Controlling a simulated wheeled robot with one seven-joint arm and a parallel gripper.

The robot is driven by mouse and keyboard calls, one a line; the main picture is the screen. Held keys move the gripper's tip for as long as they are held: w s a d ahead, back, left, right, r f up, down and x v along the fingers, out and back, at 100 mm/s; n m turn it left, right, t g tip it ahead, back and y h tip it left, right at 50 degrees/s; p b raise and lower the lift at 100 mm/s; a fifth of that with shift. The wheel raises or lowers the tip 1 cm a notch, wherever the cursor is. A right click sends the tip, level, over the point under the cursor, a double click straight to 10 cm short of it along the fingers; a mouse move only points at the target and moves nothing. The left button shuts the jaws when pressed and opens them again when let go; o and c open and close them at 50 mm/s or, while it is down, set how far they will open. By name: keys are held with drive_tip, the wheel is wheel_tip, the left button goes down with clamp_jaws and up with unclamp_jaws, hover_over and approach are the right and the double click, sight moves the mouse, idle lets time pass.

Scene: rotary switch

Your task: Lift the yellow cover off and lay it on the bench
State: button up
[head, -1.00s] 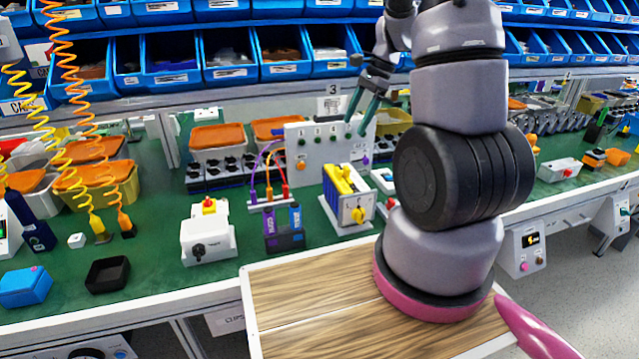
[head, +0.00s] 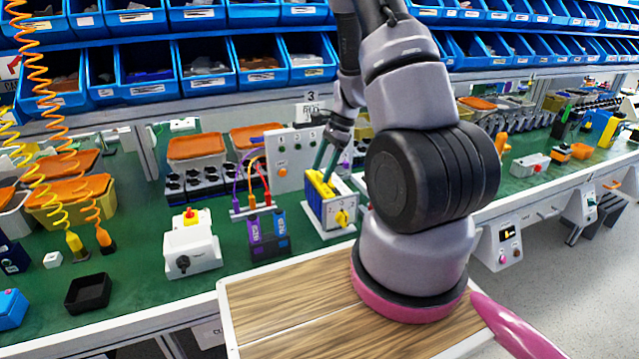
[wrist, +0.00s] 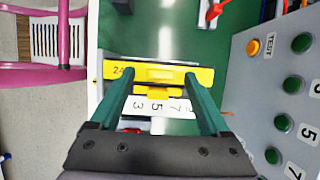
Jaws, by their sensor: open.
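In the wrist view the cover (wrist: 160,76) is a yellow bar with a raised middle part, beside a white face with black numbers. My gripper (head: 325,168) is at the cover from above. Its teal fingers are open, one toward each side of the raised part in the wrist view (wrist: 160,78). I cannot tell whether they touch the cover.
A grey panel (head: 284,172) with green buttons stands close behind the switch. Purple and blue blocks (head: 266,238) and a white box with a red button (head: 190,252) stand to the left. The green bench (head: 140,240) has bare room at the front left.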

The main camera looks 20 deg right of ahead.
drive_tip(key=shift+a+f, duration=0.2)
drive_tip(key=shift+f, duration=0.3)
clamp_jaws()
drive_tip(key=shift+r, duration=0.15)
wheel_tip(320, 180, up, 15)
idle(0.8)
idle(0.4)
